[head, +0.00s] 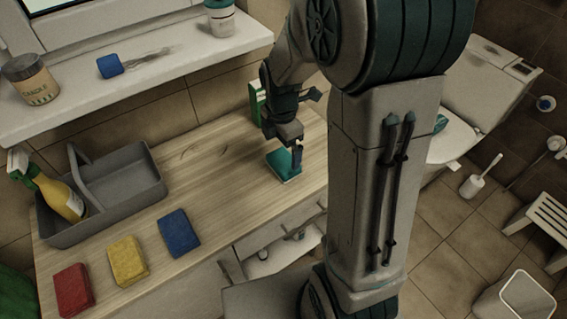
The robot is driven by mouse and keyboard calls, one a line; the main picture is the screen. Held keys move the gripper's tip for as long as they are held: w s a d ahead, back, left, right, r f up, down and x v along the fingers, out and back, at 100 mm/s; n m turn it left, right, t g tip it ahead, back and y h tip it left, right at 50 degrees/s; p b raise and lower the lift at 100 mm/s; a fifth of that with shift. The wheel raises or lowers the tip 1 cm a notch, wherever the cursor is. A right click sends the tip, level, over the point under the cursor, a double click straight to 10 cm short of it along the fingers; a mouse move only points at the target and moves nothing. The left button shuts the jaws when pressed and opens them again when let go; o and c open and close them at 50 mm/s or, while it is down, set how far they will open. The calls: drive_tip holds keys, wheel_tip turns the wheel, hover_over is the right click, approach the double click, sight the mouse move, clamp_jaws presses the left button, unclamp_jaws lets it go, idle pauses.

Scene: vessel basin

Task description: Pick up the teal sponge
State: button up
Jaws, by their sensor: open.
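The teal sponge (283,167) lies flat on the wooden counter, right of the middle. My gripper (297,163) points down right at the sponge, over its right part, with its jaws open. The fingertips are small and partly dark against the sponge, so I cannot tell whether they touch it. My arm hides the counter to the right.
Blue (179,233), yellow (128,260) and red (73,289) sponges lie along the counter's front left. A grey caddy (128,184) with a yellow spray bottle (62,201) stands behind them. A green and white item (257,102) stands behind my gripper. The counter between caddy and teal sponge is clear.

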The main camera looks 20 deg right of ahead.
sight(283, 160)
drive_tip(key=shift+s+d+f+p, duration=0.1)
drive_tip(key=shift+s+f+p, duration=0.1)
drive_tip(key=shift+f, duration=1.25)
drive_tip(key=shift+s+d+f+p, duration=0.1)
drive_tip(key=shift+f+p, duration=0.05)
drive_tip(key=shift+f, duration=1.3)
drive_tip(key=c, duration=1)
drive_tip(key=shift+o, duration=0.2)
drive_tip(key=shift+r, duration=0.15)
drive_tip(key=shift+w+r, duration=0.1)
drive_tip(key=shift+r, duration=0.5)
wheel_tip(283, 160, up, 2)
drive_tip(key=shift+r, duration=0.2)
drive_tip(key=s+d+r+b, duration=0.1)
drive_tip(key=s+d+r, duration=0.1)
drive_tip(key=d+r, duration=0.5)
drive_tip(key=shift+s+d+b, duration=0.35)
drive_tip(key=shift+s+d, duration=0.05)
drive_tip(key=shift+d, duration=1.75)
